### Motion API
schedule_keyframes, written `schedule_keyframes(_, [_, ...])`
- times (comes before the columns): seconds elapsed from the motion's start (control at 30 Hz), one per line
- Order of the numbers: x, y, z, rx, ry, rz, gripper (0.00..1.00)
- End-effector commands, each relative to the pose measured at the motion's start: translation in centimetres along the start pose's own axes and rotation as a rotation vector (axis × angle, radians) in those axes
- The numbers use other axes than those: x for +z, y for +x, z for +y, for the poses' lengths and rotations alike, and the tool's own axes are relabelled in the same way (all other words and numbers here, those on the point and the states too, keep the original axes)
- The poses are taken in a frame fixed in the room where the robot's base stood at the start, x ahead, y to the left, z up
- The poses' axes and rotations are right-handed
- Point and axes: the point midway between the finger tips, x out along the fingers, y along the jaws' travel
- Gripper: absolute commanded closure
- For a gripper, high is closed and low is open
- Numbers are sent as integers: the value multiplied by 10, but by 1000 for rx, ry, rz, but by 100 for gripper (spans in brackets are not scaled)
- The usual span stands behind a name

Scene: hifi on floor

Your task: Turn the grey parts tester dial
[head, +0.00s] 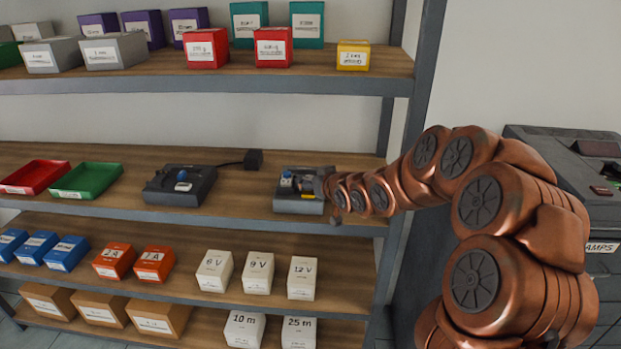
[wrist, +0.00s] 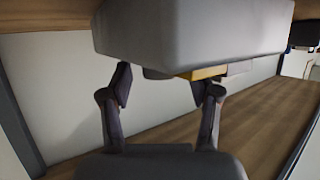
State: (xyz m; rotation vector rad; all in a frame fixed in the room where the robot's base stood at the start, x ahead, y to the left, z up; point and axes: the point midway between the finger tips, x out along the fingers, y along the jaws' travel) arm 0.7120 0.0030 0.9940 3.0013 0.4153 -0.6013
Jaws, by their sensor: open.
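In the wrist view a large grey body (wrist: 190,30), which looks like the tester, fills the top. My gripper (wrist: 166,88) is open there, with its two fingers spread and no object clearly held. A yellow part (wrist: 207,72) shows near the right fingertip, against the grey body; I cannot tell whether they touch.
Red (head: 35,190) and green (head: 88,194) trays are further left. The upper shelf (head: 300,87) lies above my gripper.

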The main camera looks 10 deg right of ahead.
Motion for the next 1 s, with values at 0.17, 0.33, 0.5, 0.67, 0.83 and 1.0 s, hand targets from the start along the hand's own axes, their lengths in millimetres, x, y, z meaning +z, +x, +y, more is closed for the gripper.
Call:
schedule_keyframes(0.17, [-1, 3, 0, 0, -1, 1, 38])
schedule_keyframes(0.33, [-1, 3, 0, 0, -1, 2, 38])
schedule_keyframes(0.5, [-1, 3, 0, 0, -1, 2, 51])
schedule_keyframes(0.67, [-1, 3, 0, 0, -1, 2, 67])
schedule_keyframes(0.83, [-1, 3, 0, 1, -1, 2, 85])
schedule_keyframes(1.0, [-1, 3, 0, 1, -1, 2, 99])
